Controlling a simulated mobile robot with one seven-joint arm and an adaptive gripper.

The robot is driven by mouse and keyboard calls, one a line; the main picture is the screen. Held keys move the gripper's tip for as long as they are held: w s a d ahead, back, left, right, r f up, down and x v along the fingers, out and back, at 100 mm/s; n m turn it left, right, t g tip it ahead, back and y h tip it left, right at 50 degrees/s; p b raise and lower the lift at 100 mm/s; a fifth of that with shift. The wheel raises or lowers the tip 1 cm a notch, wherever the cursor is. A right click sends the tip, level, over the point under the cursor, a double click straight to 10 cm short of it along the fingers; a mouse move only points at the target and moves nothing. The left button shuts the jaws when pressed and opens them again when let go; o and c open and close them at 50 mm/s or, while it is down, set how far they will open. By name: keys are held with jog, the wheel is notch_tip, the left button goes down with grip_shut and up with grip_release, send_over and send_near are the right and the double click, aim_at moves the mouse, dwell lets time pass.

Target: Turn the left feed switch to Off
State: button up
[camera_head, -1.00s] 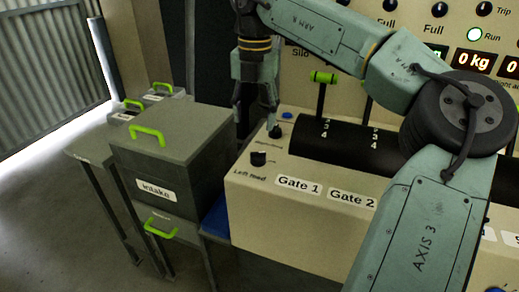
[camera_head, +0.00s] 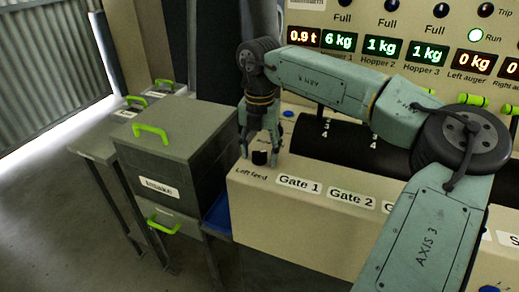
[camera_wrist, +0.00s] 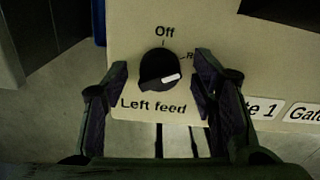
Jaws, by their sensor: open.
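The left feed switch (camera_wrist: 159,71) is a round black knob with a white pointer mark, on the beige console (camera_wrist: 225,50). In the wrist view its white mark points right and slightly up, toward a partly hidden label starting with "R", and away from "Off" above the knob. The knob also shows in the head view (camera_head: 260,157). My gripper (camera_head: 259,153) is open over the knob, with one finger on each side. In the wrist view my gripper (camera_wrist: 158,85) shows gaps between both fingers and the knob. The left finger is a little farther from it than the right.
The "Gate 1" label (camera_head: 299,185) lies right of the knob on the console front. A grey Intake box (camera_head: 170,150) with a green handle stands close on the left. Lit displays (camera_head: 380,47) line the panel behind my arm.

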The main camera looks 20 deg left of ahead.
jog(key=shift+c, duration=0.5)
jog(key=c, duration=1.1)
jog(key=n+b, duration=0.1)
jog(key=n, duration=0.4)
jog(key=shift+n, duration=0.4)
jog(key=n, duration=0.5)
jog(key=shift+n, duration=0.4)
jog(key=o, duration=1.2)
